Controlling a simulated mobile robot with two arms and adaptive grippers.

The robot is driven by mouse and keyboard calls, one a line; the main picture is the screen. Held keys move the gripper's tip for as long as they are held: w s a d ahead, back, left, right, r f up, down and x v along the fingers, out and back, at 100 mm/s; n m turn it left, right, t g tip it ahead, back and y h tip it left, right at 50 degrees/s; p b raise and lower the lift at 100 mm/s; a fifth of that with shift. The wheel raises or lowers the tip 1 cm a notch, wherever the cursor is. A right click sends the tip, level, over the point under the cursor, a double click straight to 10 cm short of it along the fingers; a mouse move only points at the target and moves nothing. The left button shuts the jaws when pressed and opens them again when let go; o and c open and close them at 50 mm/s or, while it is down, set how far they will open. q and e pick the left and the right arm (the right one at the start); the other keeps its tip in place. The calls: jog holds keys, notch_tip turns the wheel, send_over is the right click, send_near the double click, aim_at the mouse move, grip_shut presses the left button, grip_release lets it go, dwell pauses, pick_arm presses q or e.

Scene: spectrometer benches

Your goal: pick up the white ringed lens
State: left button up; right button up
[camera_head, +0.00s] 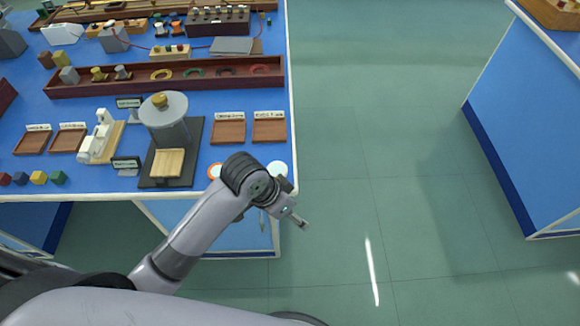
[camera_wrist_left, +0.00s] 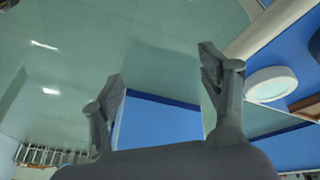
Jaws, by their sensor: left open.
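The white ringed lens (camera_head: 277,169) lies flat on the blue bench near its front right corner. In the left wrist view, the white ringed lens (camera_wrist_left: 270,84) is a pale disc right of the fingers, near the bench's edge. My left gripper (camera_head: 300,222) is beyond the bench's corner, over the floor, in front of the lens and apart from it. In the left wrist view, my left gripper (camera_wrist_left: 160,82) has its fingers spread with nothing between them. My right gripper is not in view.
An orange-ringed lens (camera_head: 214,171) lies left of the white one, close to my arm. A round-topped grey instrument (camera_head: 172,125) and two wooden trays (camera_head: 228,130) (camera_head: 269,129) stand behind. Another blue bench (camera_head: 535,130) is at the right, with clear floor between.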

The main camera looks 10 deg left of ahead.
pick_arm(q)
jog(key=w, duration=0.1)
notch_tip(320, 180, up, 18)
jog(key=m+g+y, duration=0.3)
jog(key=m+y, duration=0.1)
jog(key=m, duration=0.1)
send_over(277, 169)
notch_tip(277, 169, down, 12)
jog(key=shift+w+a+f+p, duration=0.1)
jog(key=shift+w+p, duration=0.05)
jog(key=shift+p, duration=0.25)
jog(key=shift+s+f+p, duration=0.2)
jog(key=shift+f+p, duration=0.35)
jog(key=shift+f, duration=2.05)
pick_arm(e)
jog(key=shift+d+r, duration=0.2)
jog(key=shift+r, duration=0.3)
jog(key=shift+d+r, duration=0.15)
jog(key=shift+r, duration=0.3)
pick_arm(q)
jog(key=shift+c, duration=0.3)
jog(key=c, duration=1.2)
jog(key=shift+r, duration=0.1)
